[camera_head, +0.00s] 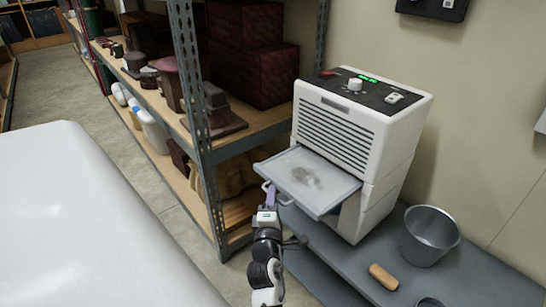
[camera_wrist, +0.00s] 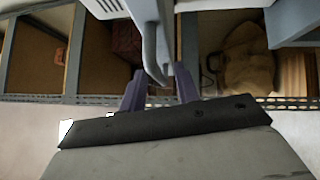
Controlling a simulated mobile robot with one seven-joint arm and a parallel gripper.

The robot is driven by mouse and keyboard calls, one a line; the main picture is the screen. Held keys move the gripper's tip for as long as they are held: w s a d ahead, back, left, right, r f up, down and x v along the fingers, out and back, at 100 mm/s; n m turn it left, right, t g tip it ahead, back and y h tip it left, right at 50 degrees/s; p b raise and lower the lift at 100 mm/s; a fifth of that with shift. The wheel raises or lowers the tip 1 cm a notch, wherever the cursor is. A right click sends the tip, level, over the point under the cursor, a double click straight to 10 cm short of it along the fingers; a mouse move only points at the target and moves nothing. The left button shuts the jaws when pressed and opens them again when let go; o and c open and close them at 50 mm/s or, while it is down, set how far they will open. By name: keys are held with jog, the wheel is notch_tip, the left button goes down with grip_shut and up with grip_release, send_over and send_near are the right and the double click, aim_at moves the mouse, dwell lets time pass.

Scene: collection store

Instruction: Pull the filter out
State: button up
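The filter (camera_head: 308,179) is a flat pale grey panel with a dark dusty patch. It sticks well out of the front slot of a white boxy machine (camera_head: 346,135), its inner end still at the slot. A looped handle (camera_head: 284,201) is on its outer edge; it also shows in the wrist view (camera_wrist: 150,50). My gripper (camera_head: 271,192) is at this handle. In the wrist view, its two purple fingers (camera_wrist: 160,88) stand apart, with the handle's bar between them. A gap seems to show beside the bar; the exact contact is hard to see.
The machine stands on a grey bench (camera_head: 345,262) with a metal bucket (camera_head: 430,236) and a tan brush-like block (camera_head: 383,276). Metal shelving (camera_head: 201,130) with boxes and hats is close on the left. A white surface (camera_head: 85,220) fills the lower left.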

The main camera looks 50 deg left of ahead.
jog(key=v, duration=0.7)
jog(key=shift+s+d+b, duration=0.15)
jog(key=shift+s+b, duration=0.05)
jog(key=shift+b, duration=0.25)
